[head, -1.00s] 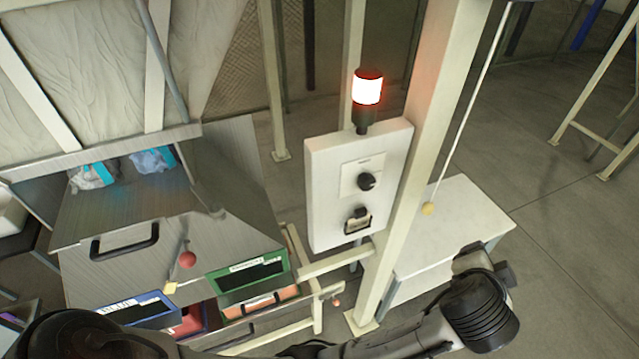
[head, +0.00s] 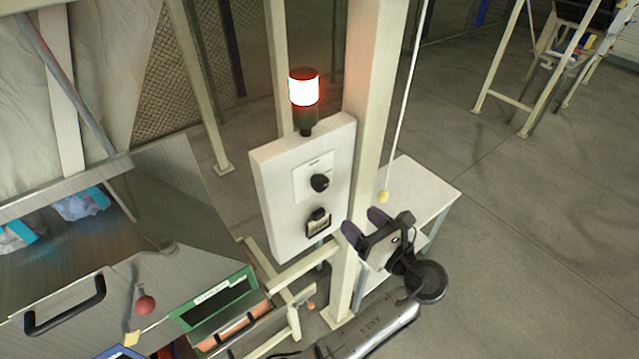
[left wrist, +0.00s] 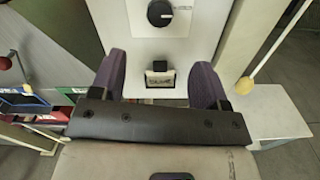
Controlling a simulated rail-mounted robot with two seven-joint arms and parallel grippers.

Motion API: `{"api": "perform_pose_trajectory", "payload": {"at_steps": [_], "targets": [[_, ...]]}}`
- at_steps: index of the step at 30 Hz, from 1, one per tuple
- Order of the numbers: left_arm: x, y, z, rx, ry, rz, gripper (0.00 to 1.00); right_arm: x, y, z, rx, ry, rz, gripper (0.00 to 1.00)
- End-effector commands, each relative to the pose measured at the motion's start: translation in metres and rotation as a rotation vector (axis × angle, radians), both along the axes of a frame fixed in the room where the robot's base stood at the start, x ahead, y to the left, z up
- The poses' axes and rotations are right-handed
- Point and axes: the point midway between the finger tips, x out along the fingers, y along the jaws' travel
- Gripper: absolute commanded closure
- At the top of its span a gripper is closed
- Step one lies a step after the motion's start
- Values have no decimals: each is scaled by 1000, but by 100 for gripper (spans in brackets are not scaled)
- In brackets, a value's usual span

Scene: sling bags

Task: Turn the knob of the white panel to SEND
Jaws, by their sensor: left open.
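The white panel (head: 275,190) is fixed to a cream post, with a lit red-and-white lamp (head: 304,90) on top. Its round black knob (head: 320,182) sits on a pale label plate; the lettering is too small to read. The knob also shows at the top of the left wrist view (left wrist: 160,13). Below it is a smaller black control (head: 318,214) with a framed label. My left gripper (head: 362,220) is open and empty, right of the panel's lower part in the head view. In the left wrist view its two purple-grey fingers (left wrist: 160,75) flank the lower control, below the knob.
The cream post (head: 368,120) stands right beside the panel. A metal chute with bags (head: 75,205) and a green-framed bin (head: 215,305) lie left. Open floor is at right.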

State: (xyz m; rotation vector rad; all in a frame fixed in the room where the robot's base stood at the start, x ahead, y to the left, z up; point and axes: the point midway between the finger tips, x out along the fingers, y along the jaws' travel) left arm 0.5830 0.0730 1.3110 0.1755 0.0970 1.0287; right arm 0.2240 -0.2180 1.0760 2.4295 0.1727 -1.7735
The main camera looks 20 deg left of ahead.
Motion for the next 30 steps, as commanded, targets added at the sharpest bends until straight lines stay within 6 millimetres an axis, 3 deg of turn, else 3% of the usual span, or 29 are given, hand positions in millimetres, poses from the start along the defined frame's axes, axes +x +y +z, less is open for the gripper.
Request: {"api": "perform_pose_trajectory", "payload": {"at_steps": [8, 21, 30], "targets": [[9, 15, 1, 38, 65, 2, 31, 0, 0, 5, -1, 0, 1, 100], [49, 83, 2, 38, 63, 1, 31, 1, 1, 21, 4, -3, -3, 100], [67, 111, 1, 35, 62, -1, 31, 2, 2, 27, 7, -3, -5, 100]]}}
